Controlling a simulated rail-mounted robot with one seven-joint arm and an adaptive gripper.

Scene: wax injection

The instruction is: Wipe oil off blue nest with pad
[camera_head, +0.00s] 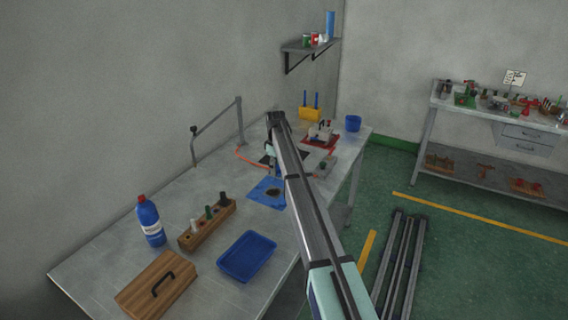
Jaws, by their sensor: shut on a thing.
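The blue nest appears to be the flat blue square (259,188) in the middle of the workbench. A dark brown patch, which looks like oil, lies on its right part. My gripper (272,168) hangs from the far end of my arm, just behind the blue square, and is small and partly hidden by the arm. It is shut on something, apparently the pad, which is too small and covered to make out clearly. I cannot tell whether the held thing touches the bench.
On the bench (100,262) stand a blue bottle (150,222), a wooden rack (207,226), a blue tray (247,257) and a wooden box with a handle (157,287). A red mat (320,142) and blue cup (352,123) are farther back. A bent rail stands at the left edge.

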